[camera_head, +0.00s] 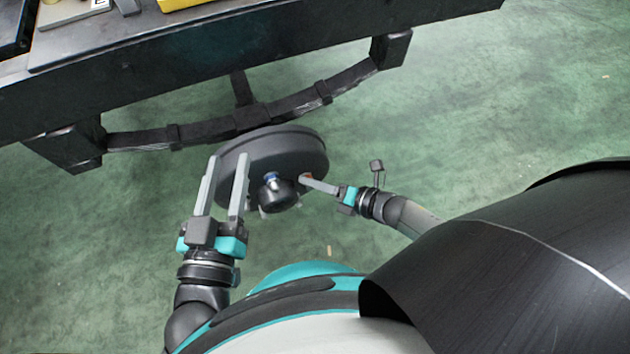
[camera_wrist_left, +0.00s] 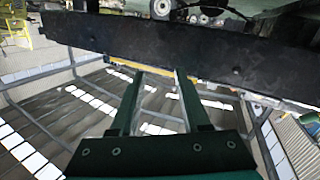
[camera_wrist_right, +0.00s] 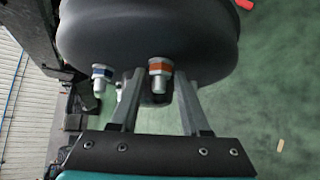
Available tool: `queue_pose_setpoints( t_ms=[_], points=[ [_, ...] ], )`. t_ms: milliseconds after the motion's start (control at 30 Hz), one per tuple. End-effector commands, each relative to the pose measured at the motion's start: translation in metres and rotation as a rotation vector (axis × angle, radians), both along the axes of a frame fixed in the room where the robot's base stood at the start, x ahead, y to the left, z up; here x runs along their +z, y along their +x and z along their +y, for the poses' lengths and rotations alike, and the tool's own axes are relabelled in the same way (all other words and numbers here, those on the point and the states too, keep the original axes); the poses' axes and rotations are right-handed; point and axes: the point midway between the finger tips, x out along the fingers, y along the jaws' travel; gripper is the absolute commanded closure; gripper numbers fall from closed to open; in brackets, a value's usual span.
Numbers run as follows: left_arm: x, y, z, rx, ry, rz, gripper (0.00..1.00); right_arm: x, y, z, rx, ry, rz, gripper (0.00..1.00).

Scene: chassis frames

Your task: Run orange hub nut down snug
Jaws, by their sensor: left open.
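The dark round drum (camera_head: 290,150) hangs by the axle under the chassis frame. The orange hub nut (camera_wrist_right: 160,67) sits on a silver stud on its face in the right wrist view. My right gripper (camera_wrist_right: 158,75) is open, with its fingertips on either side of this nut and a small gap visible. In the head view the nut (camera_head: 306,177) is partly hidden by the right fingers. A blue-banded nut (camera_wrist_right: 101,72) sits to its left. My left gripper (camera_head: 227,165) is open and empty, its fingers in front of the drum's left edge.
The black chassis rail (camera_head: 200,75) crosses above the drum, with a leaf spring (camera_head: 300,100) below it. The dark hub centre (camera_head: 278,195) juts out between the two grippers. The green floor (camera_head: 500,110) is clear at the right.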

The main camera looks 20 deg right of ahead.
Motion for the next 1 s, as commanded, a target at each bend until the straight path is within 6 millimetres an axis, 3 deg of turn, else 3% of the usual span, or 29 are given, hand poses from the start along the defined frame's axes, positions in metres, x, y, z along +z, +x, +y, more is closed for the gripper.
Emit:
queue_pose_setpoints(
  t_ms=[467,1000],
  points=[
    [-0.001,0.000,0.000,-0.004,0.013,0.021,0.54,0.002,-0.002,-0.003,-0.001,-0.001,-0.001,0.54],
    [-0.019,0.012,0.020,-0.009,0.184,0.279,0.54,0.019,-0.034,-0.033,-0.001,-0.002,0.000,0.54]
  ],
)
